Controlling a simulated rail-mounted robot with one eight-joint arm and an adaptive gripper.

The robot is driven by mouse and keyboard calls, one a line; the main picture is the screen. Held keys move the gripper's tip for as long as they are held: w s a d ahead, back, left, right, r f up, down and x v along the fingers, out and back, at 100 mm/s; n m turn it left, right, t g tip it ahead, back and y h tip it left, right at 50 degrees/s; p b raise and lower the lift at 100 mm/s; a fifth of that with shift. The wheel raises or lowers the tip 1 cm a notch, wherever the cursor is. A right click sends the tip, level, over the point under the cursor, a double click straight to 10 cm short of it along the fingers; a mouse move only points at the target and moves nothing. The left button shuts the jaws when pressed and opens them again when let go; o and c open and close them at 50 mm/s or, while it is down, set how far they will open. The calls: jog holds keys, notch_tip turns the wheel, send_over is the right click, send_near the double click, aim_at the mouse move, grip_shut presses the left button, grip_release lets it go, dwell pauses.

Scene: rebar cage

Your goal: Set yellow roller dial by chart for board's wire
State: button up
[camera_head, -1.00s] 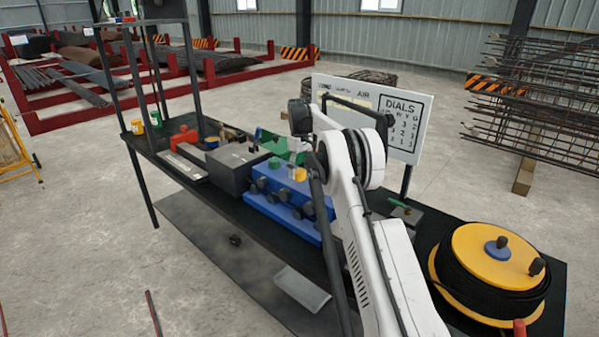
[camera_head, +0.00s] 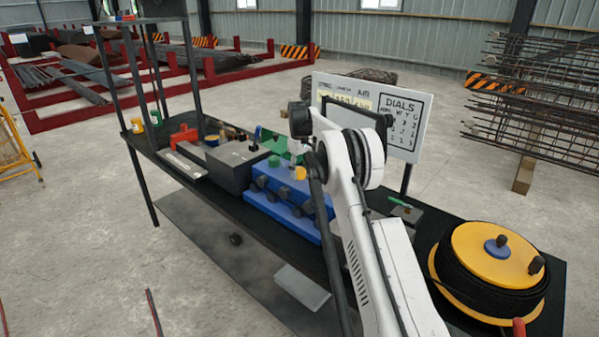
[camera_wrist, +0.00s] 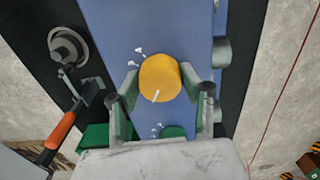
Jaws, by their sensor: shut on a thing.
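The yellow roller dial (camera_wrist: 160,77) sits on the blue machine in the wrist view, with a white pointer line on its near side. Small white marks lie on the blue face to its left. In the head view the yellow dial (camera_head: 300,173) shows on the blue machine (camera_head: 285,188). My gripper (camera_wrist: 158,80) is shut on the dial, one finger on each side. A green dial (camera_wrist: 174,131) lies near it, partly hidden by my gripper. The chart board (camera_head: 405,115) stands behind the bench, headed DIALS, with small rows of digits; my arm hides part of it.
A grey box (camera_head: 232,165) stands left of the blue machine on the dark bench. A cable reel (camera_head: 495,255) with a yellow top is at the right end. An orange-handled tool (camera_wrist: 61,130) lies left of the machine.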

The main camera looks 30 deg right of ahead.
aim_at(299, 169)
jog(key=shift+m+b, duration=0.3)
jog(key=shift+f+m+b, duration=0.1)
jog(key=shift+m+b, duration=0.6)
jog(key=shift+m, duration=0.3)
jog(key=shift+m+b, duration=0.65)
jog(key=shift+m, duration=0.75)
jog(key=o, duration=1.1)
jog(key=shift+r, duration=0.25)
notch_tip(299, 169, up, 12)
jog(key=shift+f, duration=0.1)
